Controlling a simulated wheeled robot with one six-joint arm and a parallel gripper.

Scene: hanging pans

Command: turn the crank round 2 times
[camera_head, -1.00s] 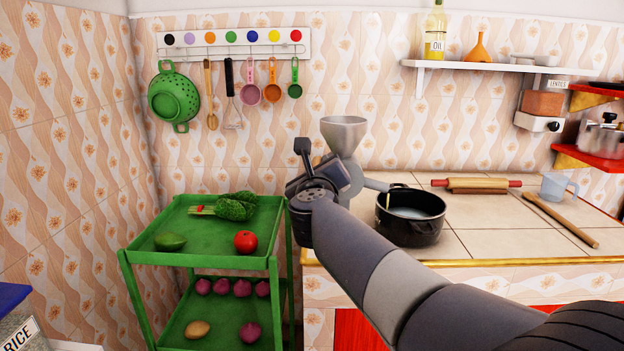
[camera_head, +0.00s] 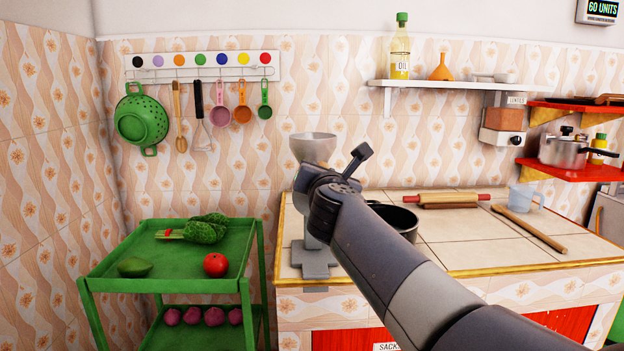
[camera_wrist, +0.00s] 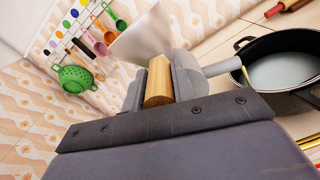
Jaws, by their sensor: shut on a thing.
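The grinder has a grey funnel-shaped hopper (camera_head: 313,147) and a grey base (camera_head: 314,264) at the left end of the tiled counter. Its middle is hidden behind my wrist in the head view. The hopper also shows in the wrist view (camera_wrist: 145,42), with the grey spout (camera_wrist: 222,68) to its right. The crank's wooden handle (camera_wrist: 158,88) lies between the jaws of my gripper (camera_wrist: 159,76), which is shut on it. The crank's arm is hidden. In the head view my wrist covers the handle and the fingertips.
A black pot (camera_head: 404,222) with pale contents stands just right of the grinder, partly behind my arm. A rolling pin (camera_head: 450,201), a wooden stick (camera_head: 528,228) and a measuring jug (camera_head: 524,198) lie farther right. A green trolley (camera_head: 120,268) with vegetables stands left of the counter.

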